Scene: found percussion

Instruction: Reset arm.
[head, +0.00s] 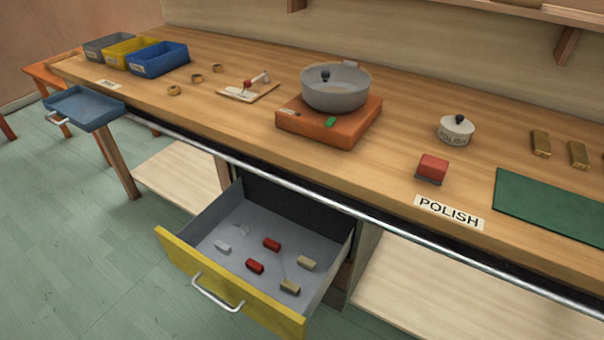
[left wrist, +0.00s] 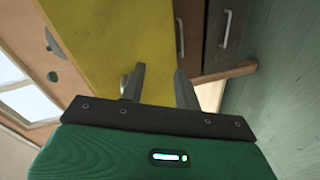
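My left gripper (left wrist: 159,72) shows only in the left wrist view. Its two grey fingers stand apart with nothing between them. A yellow panel (left wrist: 95,35) fills the view behind the left finger, and a small metal piece beside that finger is partly hidden by it. In the head view a yellow-fronted drawer (head: 232,279) is pulled open below the bench. It holds two red blocks (head: 272,244), two tan blocks (head: 307,263) and one pale block (head: 222,247). Neither arm shows in the head view, and my right gripper is not seen.
A blue tray (head: 85,105) juts out at left. The floor (head: 75,230) is clear.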

